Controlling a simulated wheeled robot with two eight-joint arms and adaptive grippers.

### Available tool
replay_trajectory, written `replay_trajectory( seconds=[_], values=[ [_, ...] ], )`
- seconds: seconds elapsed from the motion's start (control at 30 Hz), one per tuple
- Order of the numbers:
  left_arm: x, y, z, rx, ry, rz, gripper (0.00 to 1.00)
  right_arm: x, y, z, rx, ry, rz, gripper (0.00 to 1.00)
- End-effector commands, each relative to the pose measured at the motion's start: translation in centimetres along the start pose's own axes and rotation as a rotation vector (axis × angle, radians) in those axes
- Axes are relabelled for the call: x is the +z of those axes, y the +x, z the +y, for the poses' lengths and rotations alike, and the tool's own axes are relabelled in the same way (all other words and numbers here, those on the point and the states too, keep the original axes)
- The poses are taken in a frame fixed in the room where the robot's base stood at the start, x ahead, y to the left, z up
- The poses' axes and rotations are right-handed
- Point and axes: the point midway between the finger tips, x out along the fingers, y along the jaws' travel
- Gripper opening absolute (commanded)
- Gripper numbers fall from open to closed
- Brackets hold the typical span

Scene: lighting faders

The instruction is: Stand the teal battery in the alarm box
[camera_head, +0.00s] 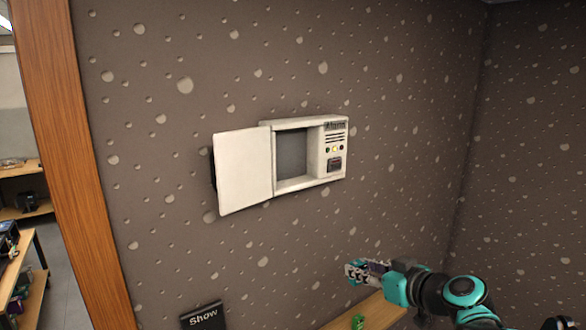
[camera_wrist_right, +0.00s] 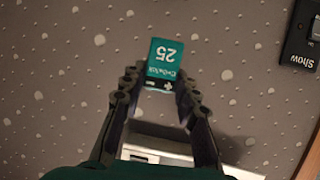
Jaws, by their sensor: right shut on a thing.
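The white alarm box (camera_head: 310,121) hangs on the wall in the middle of the head view. Its door (camera_head: 244,170) stands open to the left, and the recess (camera_head: 291,155) looks empty. My right gripper (camera_head: 356,271) is below and right of the box, apart from it. In the right wrist view, my right gripper (camera_wrist_right: 160,85) is shut on the teal battery (camera_wrist_right: 164,62), which is marked 25 and appears upside down. Its far part sticks out past the fingertips. In the head view the battery is mostly hidden by the fingers. My left gripper is out of view.
A dark panel marked Show (camera_head: 203,316) is on the wall at the lower left. A wooden surface (camera_head: 376,314) with a small green object (camera_head: 358,322) lies below my right gripper. The wall between gripper and box is clear.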

Motion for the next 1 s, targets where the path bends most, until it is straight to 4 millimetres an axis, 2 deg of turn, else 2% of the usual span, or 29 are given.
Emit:
replay_trajectory(
  seconds=[0.03, 0.2, 0.3, 0.4, 0.53, 0.67, 0.77, 1.0],
  values=[
    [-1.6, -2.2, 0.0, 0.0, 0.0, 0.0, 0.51, -4.3, -2.1, -0.7, -0.012, -0.006, 0.001, 0.01],
    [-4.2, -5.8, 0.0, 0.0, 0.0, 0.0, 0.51, -13.6, -7.5, -3.5, -0.057, -0.023, 0.005, 0.01],
    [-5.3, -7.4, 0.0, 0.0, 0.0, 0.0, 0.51, -17.7, -10.3, -5.2, -0.078, -0.032, 0.007, 0.01],
    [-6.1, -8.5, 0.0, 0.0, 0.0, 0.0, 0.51, -20.5, -12.5, -6.5, -0.095, -0.039, 0.01, 0.01],
    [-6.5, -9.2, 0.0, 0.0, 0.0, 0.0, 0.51, -22.4, -14.1, -7.6, -0.107, -0.043, 0.012, 0.01],
    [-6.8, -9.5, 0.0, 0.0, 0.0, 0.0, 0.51, -23.4, -13.6, -8.1, -0.114, -0.047, 0.012, 0.01],
    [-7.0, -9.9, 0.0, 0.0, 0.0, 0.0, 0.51, -24.1, -11.5, -8.5, -0.116, -0.049, 0.012, 0.01],
    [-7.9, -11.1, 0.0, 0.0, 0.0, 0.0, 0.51, -26.6, -5.1, -9.3, -0.115, -0.048, 0.013, 0.01]
  ],
)
